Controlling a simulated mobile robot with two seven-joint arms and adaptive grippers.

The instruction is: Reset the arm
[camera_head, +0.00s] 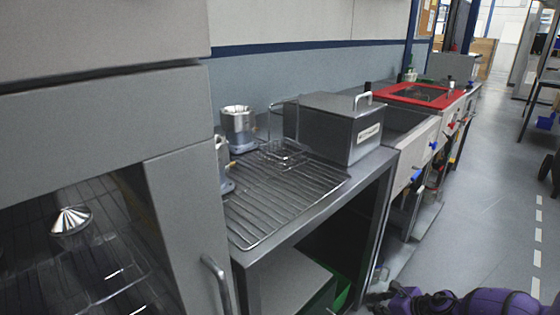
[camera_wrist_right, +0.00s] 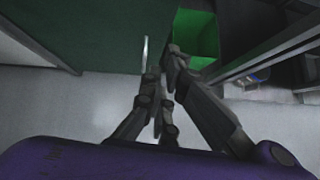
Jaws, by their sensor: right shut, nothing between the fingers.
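My right arm is purple and enters the head view at the bottom right. Its dark right gripper (camera_head: 376,298) is low, beside the open-fronted bench and above the grey floor. In the right wrist view the gripper (camera_wrist_right: 164,68) has its fingers together, with nothing between them. My left gripper is in neither view.
A bench (camera_head: 270,245) carries a wire rack (camera_head: 262,213), metal housings (camera_head: 238,122) and a grey lidded box (camera_head: 338,127). A cabinet with a handle (camera_head: 216,283) stands left, another housing (camera_head: 70,221) inside. A green bin (camera_wrist_right: 196,37) is near the gripper.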

